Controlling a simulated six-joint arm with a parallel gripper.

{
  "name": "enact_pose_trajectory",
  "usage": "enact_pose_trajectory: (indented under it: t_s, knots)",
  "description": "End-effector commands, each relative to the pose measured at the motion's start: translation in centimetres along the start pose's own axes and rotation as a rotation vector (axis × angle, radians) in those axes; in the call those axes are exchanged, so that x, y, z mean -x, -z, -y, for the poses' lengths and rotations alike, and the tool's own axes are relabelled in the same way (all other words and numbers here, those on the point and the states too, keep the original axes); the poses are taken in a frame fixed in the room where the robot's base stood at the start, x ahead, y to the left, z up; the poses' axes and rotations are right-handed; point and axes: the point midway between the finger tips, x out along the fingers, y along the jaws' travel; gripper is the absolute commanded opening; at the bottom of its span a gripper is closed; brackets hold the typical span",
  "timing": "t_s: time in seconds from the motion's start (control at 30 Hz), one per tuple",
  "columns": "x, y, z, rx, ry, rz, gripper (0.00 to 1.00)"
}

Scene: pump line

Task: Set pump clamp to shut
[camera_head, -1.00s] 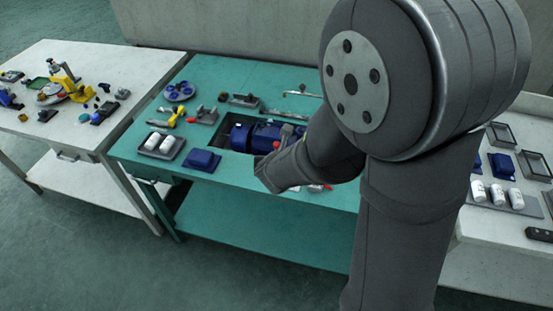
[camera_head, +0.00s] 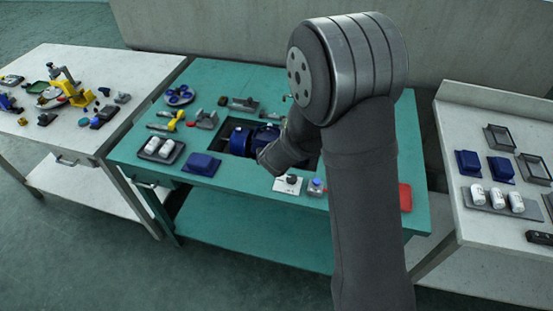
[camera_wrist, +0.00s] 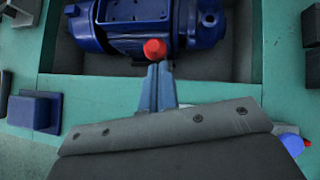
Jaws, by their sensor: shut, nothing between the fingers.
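The blue pump (camera_head: 240,140) sits in a rectangular opening in the green table; its blue body (camera_wrist: 140,22) fills the top of the wrist view. A red knob (camera_wrist: 155,48), which looks like the clamp handle's tip, shows just in front of the pump. My gripper (camera_wrist: 157,70) is shut and empty, its narrow fingers pointing at the knob. I cannot tell whether they touch it. The rest of the clamp is hidden behind the fingers and gripper body, and the clamp's position cannot be read. In the head view my arm hides the gripper and part of the pump.
A blue block (camera_head: 202,163) and a tray with white cylinders (camera_head: 173,158) stand left of the pump. A white plate with a dark knob (camera_head: 288,185) and a small blue-topped part (camera_head: 315,187) lie at the front edge. Tools and fixtures line the back left.

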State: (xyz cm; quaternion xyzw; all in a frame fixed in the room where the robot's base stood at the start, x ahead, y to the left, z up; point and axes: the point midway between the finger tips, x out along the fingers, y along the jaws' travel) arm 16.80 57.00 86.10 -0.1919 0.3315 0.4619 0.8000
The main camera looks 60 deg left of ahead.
Motion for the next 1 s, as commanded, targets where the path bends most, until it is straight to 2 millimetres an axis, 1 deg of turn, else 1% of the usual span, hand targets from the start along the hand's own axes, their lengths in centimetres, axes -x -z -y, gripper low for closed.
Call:
enact_pose_trajectory:
  t_s: [0.3, 0.5, 0.6, 0.87, 1.0]
  knots:
    - [-0.1, -0.1, 0.0, 0.0, 0.0, 0.0, 0.0]
    - [-1.7, -1.8, 0.5, -0.003, 0.001, 0.002, 0.0]
    - [-2.0, -2.2, 0.6, -0.003, 0.002, 0.006, 0.0]
    - [-2.0, -2.1, 0.9, -0.003, 0.008, 0.007, 0.0]
    - [-1.3, -1.5, 0.8, -0.001, 0.006, 0.005, 0.0]
